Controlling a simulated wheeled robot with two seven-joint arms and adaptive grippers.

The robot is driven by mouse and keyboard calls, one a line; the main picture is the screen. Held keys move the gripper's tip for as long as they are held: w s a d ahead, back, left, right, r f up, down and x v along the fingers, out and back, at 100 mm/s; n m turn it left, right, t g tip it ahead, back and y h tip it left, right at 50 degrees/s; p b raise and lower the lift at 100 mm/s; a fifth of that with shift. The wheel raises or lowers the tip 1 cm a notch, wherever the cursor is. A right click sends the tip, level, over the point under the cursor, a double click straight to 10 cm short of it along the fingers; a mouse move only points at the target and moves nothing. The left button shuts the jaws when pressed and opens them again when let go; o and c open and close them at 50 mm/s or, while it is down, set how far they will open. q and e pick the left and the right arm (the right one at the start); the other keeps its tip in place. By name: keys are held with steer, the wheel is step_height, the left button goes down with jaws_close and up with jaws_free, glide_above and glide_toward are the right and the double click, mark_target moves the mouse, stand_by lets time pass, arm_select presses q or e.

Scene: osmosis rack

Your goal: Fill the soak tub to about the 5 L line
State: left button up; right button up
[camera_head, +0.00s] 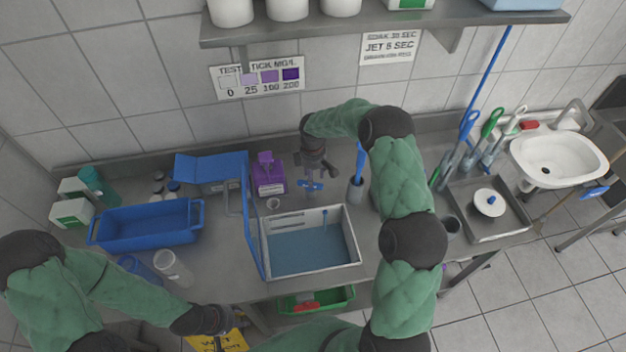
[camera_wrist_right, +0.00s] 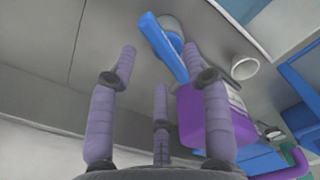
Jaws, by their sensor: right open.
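A white-walled rectangular tub (camera_head: 355,240) stands in the middle of the counter, its inside bluish like water; I cannot read any level line. Behind it is a tap with a blue lever (camera_head: 310,185). The lever (camera_wrist_right: 165,47) also shows in the right wrist view, ahead of and between the fingertips. My right gripper (camera_head: 318,168) reaches down just behind the lever; its fingers (camera_wrist_right: 160,65) are spread and hold nothing. My left gripper (camera_head: 225,320) is low at the counter's front edge, its fingers too unclear to judge.
An empty blue tray (camera_head: 150,226) with handles stands left. A purple bottle (camera_head: 268,176) stands close left of the tap, also in the wrist view (camera_wrist_right: 190,118). An upright blue panel (camera_head: 252,215) borders the tub. A brush holder (camera_head: 355,192) stands right of the tap.

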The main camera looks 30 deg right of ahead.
step_height(320, 180, up, 9)
stand_by(0.3)
steer(key=shift+f, duration=0.1)
stand_by(7.2)
